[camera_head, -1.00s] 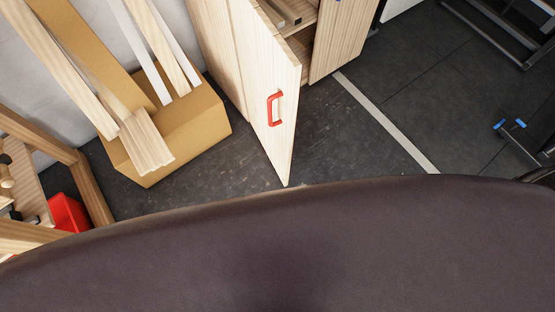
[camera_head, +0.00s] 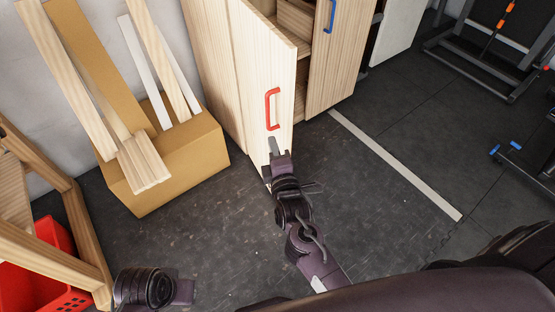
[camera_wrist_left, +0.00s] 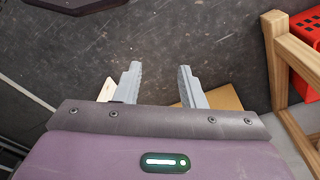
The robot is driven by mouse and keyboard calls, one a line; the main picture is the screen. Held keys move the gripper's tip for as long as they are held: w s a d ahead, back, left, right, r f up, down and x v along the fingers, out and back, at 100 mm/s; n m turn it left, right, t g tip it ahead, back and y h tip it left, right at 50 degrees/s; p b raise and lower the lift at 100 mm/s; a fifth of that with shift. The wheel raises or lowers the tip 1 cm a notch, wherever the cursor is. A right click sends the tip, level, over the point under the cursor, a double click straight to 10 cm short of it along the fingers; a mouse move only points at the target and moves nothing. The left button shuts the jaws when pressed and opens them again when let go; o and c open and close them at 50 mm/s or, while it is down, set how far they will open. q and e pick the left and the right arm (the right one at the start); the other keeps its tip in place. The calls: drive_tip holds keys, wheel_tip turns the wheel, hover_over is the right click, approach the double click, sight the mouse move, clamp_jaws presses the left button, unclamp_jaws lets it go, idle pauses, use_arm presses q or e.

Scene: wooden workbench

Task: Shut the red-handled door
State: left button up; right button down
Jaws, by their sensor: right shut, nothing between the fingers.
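The red-handled door (camera_head: 262,60) stands ajar on the pale wooden cabinet, its red handle (camera_head: 272,108) upright on the outer face. Dark shelf space shows between its free edge and the cabinet. My right gripper (camera_head: 273,146) is shut and empty, just below the red handle and in front of the door's lower part, which it partly hides. I cannot tell whether it touches the door. My left gripper (camera_wrist_left: 160,78) is open and empty above the dark floor in the left wrist view; its fingers do not show in the head view.
A blue-handled door (camera_head: 340,50) is right of the opening. A cardboard box (camera_head: 190,160) with wooden planks stands left of the cabinet. A wooden frame (camera_head: 85,235) and red crate (camera_head: 35,275) are at lower left. The dark floor (camera_head: 400,190) right of my right arm is clear.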

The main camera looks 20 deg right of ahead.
sight(284, 130)
drive_tip(key=w+d+b, duration=0.1)
drive_tip(key=w+d, duration=0.3)
drive_tip(key=w, duration=0.1)
drive_tip(key=shift+d, duration=0.15)
drive_tip(key=shift+d, duration=0.1)
